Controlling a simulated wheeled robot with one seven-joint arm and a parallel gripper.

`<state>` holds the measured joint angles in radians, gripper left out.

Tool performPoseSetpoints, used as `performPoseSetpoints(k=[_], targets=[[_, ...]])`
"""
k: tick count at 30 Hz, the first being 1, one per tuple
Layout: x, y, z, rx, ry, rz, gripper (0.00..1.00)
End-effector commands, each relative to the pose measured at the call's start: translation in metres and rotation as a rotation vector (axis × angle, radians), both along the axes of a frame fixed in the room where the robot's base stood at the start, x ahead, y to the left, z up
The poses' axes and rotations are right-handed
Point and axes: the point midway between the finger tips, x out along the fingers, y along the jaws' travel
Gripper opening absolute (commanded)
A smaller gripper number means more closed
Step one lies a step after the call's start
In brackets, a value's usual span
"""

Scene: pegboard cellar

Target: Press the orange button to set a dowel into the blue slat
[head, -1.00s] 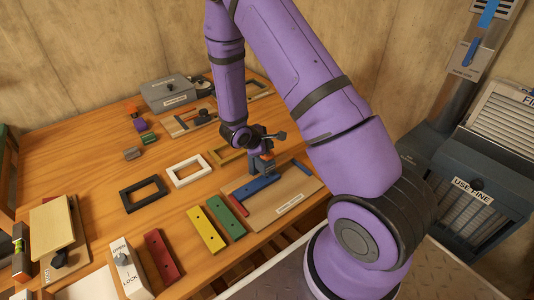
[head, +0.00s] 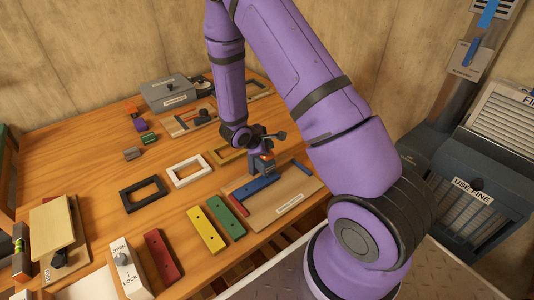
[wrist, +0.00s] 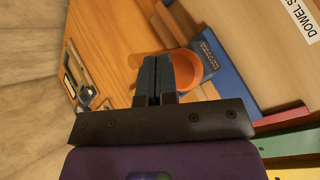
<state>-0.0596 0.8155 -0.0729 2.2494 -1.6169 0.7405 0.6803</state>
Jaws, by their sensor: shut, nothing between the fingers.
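The orange button (wrist: 188,68) is a round cap on a blue-grey housing (wrist: 222,62) with a small label. The button also shows small in the head view (head: 267,157). My gripper (wrist: 154,62) is shut and empty, its dark fingertips overlapping the left side of the button in the wrist view. I cannot tell whether they touch it or press it down. The blue slat (head: 255,187) lies on the tan board of the dowel station (head: 272,206), in front of the housing. My arm and gripper partly hide the housing. No dowel is clearly seen.
Green (head: 227,217), yellow (head: 206,230) and red (head: 162,256) slats lie left of the station. Black (head: 143,195), white (head: 188,169) and tan frames lie behind them. A grey box (head: 170,93) stands at the back. Bare bench shows at left.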

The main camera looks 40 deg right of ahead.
Motion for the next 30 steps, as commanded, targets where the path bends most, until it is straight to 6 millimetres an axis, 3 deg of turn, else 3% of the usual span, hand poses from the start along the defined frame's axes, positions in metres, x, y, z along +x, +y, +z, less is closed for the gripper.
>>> performPoseSetpoints(k=[30], targets=[[0.0001, 0.0001, -0.0082, -0.001, -0.001, 0.001, 0.00]])
